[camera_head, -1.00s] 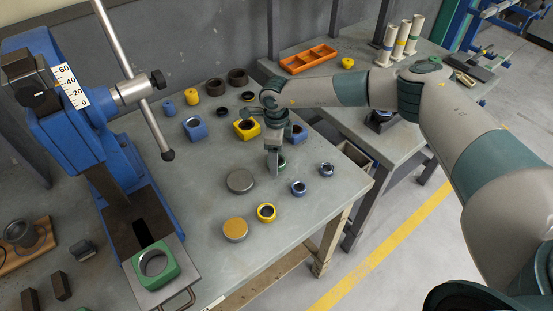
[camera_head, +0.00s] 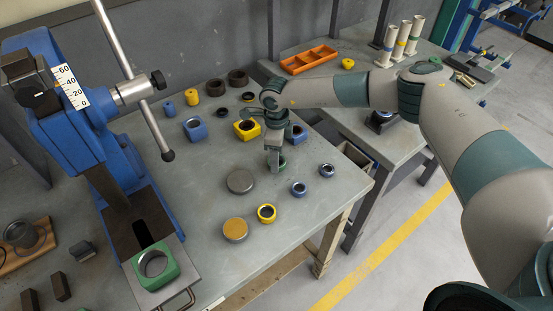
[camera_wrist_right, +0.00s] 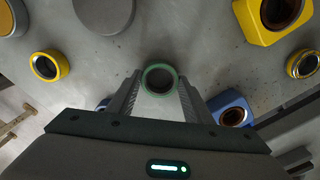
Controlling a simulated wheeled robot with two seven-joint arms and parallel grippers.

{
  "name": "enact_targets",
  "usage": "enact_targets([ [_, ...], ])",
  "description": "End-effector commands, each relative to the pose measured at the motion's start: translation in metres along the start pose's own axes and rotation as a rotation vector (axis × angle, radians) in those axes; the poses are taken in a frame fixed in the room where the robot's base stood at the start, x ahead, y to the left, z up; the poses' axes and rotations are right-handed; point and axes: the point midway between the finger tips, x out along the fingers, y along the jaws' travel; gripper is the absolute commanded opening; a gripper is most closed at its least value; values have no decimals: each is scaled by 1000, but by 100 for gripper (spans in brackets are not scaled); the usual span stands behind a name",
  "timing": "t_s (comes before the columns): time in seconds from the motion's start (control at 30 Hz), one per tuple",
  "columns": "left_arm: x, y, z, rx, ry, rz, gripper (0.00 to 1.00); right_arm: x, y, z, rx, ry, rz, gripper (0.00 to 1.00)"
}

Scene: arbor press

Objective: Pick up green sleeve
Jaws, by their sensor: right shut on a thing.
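The green sleeve (camera_wrist_right: 159,66) is a small ring between the fingertips of my right gripper (camera_wrist_right: 158,84) in the right wrist view. The fingers touch it from both sides and are shut on it. In the head view my right gripper (camera_head: 275,164) points down at the bench, and the sleeve (camera_head: 283,161) is mostly hidden behind the fingers. It is at or very near the bench top; I cannot tell whether it is clear of it. My left gripper is not in view.
Blue sleeves (camera_head: 299,188) and a yellow sleeve (camera_head: 267,213) stand nearby on the bench (camera_head: 205,190). A grey disc (camera_head: 240,181) is left of the gripper; a yellow block (camera_head: 247,129) stands behind. The blue press (camera_head: 70,120), with a green block (camera_head: 155,266), is at left.

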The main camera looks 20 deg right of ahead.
Motion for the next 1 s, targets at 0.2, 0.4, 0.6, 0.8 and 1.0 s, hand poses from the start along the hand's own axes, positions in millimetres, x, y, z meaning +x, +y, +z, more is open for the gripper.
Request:
enact_targets([
  [0.2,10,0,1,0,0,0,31,-11,-1,1,-1,-3,-3,16],
  [0.4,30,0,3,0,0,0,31,-38,-1,1,-1,-4,-3,16],
  [0.6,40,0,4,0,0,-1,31,-55,15,-27,-1,-4,-1,16],
  [0.8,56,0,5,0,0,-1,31,-75,33,-57,-1,-4,-2,16],
  [1.0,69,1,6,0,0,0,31,-94,48,-84,0,-2,-2,16],
])
